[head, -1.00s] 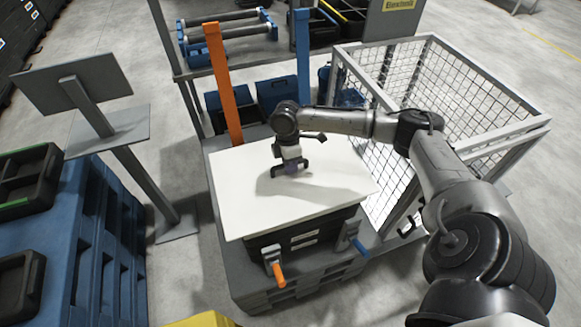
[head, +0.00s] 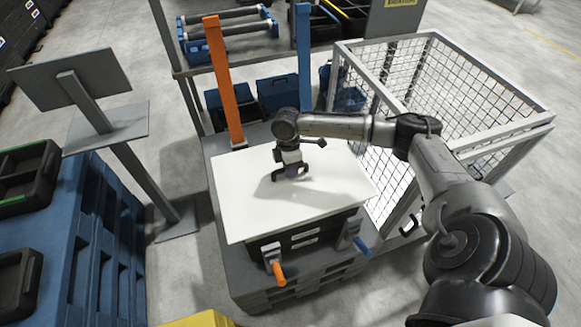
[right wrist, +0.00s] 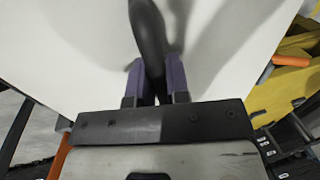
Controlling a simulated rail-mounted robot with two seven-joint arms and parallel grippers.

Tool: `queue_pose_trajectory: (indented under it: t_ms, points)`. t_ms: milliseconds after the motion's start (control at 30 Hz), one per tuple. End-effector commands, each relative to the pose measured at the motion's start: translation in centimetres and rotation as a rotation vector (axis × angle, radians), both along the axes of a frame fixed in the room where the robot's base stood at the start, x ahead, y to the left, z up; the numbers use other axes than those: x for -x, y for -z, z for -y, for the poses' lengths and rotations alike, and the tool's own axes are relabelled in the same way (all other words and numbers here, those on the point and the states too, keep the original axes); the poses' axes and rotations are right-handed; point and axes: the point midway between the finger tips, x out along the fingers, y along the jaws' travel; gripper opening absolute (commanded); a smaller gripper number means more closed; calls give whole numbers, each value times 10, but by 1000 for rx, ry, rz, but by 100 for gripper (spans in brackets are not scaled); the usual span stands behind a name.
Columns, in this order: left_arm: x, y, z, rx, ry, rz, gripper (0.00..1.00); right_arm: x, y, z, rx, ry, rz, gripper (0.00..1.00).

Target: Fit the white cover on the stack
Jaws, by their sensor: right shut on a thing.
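The white cover (head: 325,195) is a flat sheet lying over the stack of black crates (head: 300,238), with its near edge just above the crates' upper part. I cannot tell whether it is fully seated. My right gripper (head: 291,174) points down at the middle of the cover. In the right wrist view its purple fingers (right wrist: 155,82) are shut on a black handle (right wrist: 149,40) standing on the cover, which also fills much of that view (right wrist: 75,45). Most of the stack is hidden under the cover. My left gripper is not in view.
An orange post (head: 224,85) and a blue post (head: 303,60) stand behind the cover. Clamps with an orange handle (head: 279,274) and a blue handle (head: 361,246) sit at the near side. A wire-mesh cage (head: 470,100) stands right, a slanted panel (head: 70,80) left.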

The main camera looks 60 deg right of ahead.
Motion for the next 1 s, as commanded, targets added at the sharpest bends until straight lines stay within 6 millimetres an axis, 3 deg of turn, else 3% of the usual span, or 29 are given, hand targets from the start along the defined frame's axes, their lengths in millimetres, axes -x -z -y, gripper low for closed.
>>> queue_pose_trajectory:
  t_ms: [400,433,700,1000]
  points:
    - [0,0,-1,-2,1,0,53,0,0,0,0,1,-2,0]
    - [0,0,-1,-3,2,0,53,0,0,0,0,1,-2,19]
    - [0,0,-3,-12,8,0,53,0,0,0,0,1,-2,45]
    - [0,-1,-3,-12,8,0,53,0,-2,0,0,1,-2,46]
